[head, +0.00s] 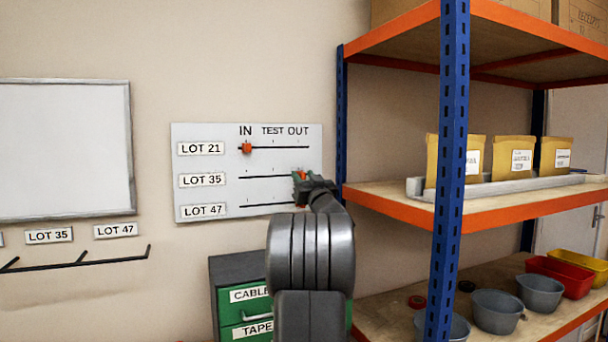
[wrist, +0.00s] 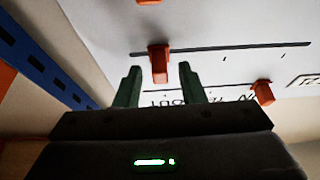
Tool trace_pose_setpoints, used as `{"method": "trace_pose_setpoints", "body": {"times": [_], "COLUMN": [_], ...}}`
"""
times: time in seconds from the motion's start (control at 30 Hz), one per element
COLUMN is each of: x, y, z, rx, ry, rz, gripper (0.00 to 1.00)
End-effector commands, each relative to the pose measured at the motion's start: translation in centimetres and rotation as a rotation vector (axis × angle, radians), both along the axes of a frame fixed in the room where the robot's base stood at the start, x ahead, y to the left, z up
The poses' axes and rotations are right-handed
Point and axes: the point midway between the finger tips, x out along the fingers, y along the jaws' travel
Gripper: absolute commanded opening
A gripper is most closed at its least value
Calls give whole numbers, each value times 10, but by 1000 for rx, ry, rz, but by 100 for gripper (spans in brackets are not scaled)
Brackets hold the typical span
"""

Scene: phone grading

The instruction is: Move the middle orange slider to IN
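The white slider board (head: 215,133) hangs on the wall with IN, TEST and OUT along its top. The middle orange slider (head: 303,174), on the LOT 35 row, is at the OUT end and partly covered by my gripper (head: 302,179). In the wrist view, which looks upside down, the middle slider (wrist: 158,65) shows between the fingertips of my gripper (wrist: 160,69), with a gap on each side. The fingers are open. The top slider (head: 246,148), on the LOT 21 row, is at IN; it also shows in the wrist view (wrist: 262,92).
A shelf with a blue post (head: 453,150) stands close on the right. Green drawers (head: 235,311) are below. A whiteboard (head: 65,150) and a hook rail (head: 80,260) are left.

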Motion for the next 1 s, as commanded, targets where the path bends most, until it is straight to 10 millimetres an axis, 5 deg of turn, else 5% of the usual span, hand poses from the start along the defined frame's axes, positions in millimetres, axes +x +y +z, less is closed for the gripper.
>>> {"method": "trace_pose_setpoints", "body": {"times": [0.37, 0.57, 0.83, 1.0], "x": [4, 4, 3, -6], "y": [2, 2, 5, 25], "z": [2, 2, 1, -1], "rx": [-1, -1, -1, 0], "ry": [0, 0, -1, -2], "rz": [0, 0, 1, 4], "gripper": [36, 0, 0, 0]}}
